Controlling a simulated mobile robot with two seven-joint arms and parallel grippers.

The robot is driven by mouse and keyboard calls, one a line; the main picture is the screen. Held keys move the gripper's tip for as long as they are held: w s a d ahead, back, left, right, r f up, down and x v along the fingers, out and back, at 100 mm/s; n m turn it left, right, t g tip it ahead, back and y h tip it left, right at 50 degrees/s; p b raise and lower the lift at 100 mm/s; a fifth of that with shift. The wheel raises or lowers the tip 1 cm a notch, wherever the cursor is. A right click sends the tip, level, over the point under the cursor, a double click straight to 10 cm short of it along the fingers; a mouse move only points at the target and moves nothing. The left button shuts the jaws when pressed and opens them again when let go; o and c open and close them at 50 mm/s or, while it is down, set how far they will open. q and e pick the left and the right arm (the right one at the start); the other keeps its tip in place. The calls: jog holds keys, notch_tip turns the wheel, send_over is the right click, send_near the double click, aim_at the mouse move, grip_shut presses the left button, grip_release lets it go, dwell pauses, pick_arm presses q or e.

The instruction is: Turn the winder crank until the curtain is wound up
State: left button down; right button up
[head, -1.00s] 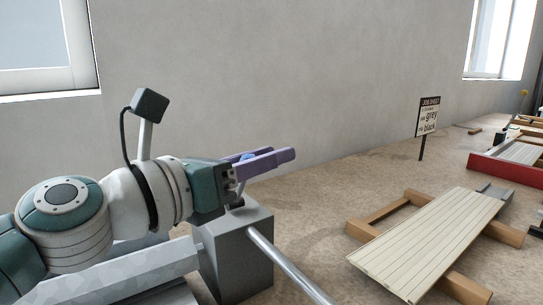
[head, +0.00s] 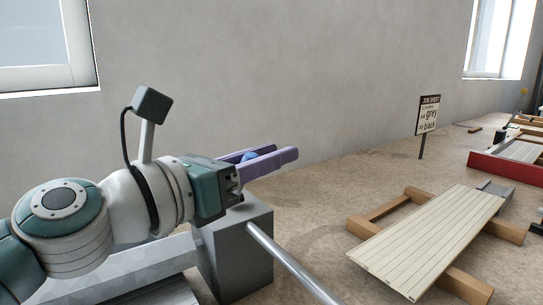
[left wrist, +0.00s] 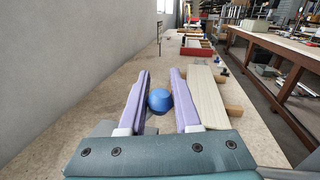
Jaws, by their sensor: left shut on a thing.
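The crank's blue ball knob (head: 249,156) sits between the purple fingers of my left gripper (head: 285,153), which is shut on it. In the left wrist view the knob (left wrist: 160,100) lies between the two fingers, near their base. The rest of the crank is hidden by the gripper. A grey winder box (head: 248,262) stands just below the gripper, with a metal shaft (head: 285,262) running from it toward the lower right. A pale slatted panel (head: 430,240) lies to the right; I cannot tell whether it is the curtain. My right gripper is out of view.
Wooden bearers (head: 382,210) support the slatted panel. A job sheet sign (head: 428,115) stands behind it on a post. A red-edged tray (head: 505,167) lies farther right. A plain wall (head: 280,70) runs behind; the bench between wall and panel is mostly clear.

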pick_arm(q)
jog(key=shift+s+d+f+m+h+b, duration=0.2)
jog(key=shift+s+d+f+m+b, duration=0.25)
jog(key=shift+m+b, duration=0.65)
jog(key=shift+s+d+f+m+h+b, duration=0.1)
jog(key=shift+s+f+m+h+b, duration=0.15)
jog(key=shift+f+m+b, duration=0.6)
jog(key=shift+s+d+f+m+h+b, duration=0.15)
jog(key=shift+s+d+f+m+b, duration=0.25)
jog(key=shift+m+b, duration=0.9)
jog(key=shift+s+a+r, duration=0.1)
jog(key=shift+r, duration=0.2)
jog(key=shift+r, duration=0.1)
